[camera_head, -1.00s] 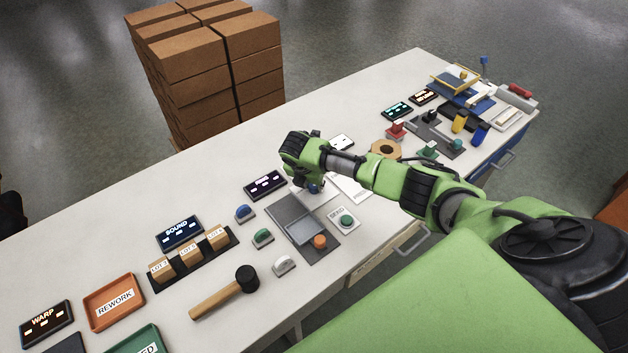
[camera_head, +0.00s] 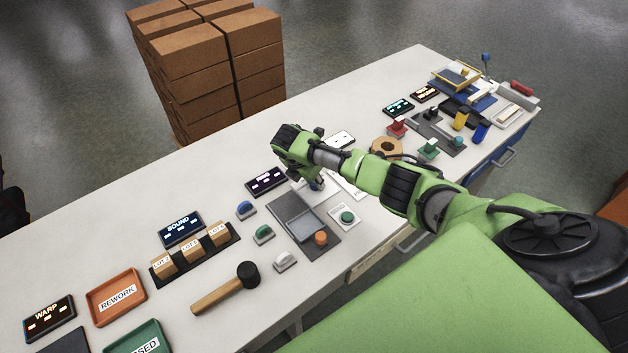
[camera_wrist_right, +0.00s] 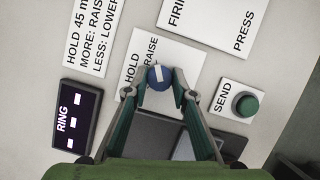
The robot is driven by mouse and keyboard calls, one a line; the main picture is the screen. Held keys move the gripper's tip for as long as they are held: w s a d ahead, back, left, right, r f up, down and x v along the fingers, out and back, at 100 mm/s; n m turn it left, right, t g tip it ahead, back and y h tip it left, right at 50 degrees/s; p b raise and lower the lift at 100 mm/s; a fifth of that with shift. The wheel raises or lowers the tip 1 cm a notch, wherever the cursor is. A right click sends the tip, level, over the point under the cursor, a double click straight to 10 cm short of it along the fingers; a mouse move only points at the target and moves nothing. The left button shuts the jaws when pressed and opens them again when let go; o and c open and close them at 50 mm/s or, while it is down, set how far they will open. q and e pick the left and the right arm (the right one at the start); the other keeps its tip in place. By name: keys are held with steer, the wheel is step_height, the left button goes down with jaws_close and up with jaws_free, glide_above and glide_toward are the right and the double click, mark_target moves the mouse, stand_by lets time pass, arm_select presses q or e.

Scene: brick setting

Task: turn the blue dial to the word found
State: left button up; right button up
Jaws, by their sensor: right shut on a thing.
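The blue dial (camera_wrist_right: 158,78) sits on a white card (camera_wrist_right: 146,62) marked HOLD and RAISE. A white stripe runs across its top. My right gripper (camera_wrist_right: 161,86) has a fingertip on each side of the dial and is shut on it. In the head view, the dial (camera_head: 317,185) is partly hidden under my right gripper (camera_head: 314,180), which points down at the table. A dark display (camera_wrist_right: 73,118) beside the card reads RING. My left gripper is not in view.
A green button (camera_wrist_right: 245,103) marked SEND is right of the dial. A grey lidded plate (camera_head: 297,224) with an orange knob, a mallet (camera_head: 226,288), a SOUND display (camera_head: 181,229) and a WARP display (camera_head: 48,316) lie towards the left. Stacked boxes (camera_head: 205,70) stand behind the table.

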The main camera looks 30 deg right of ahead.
steer(key=o, duration=1.1)
steer(key=v, duration=1.2)
steer(key=shift+d, duration=0.1)
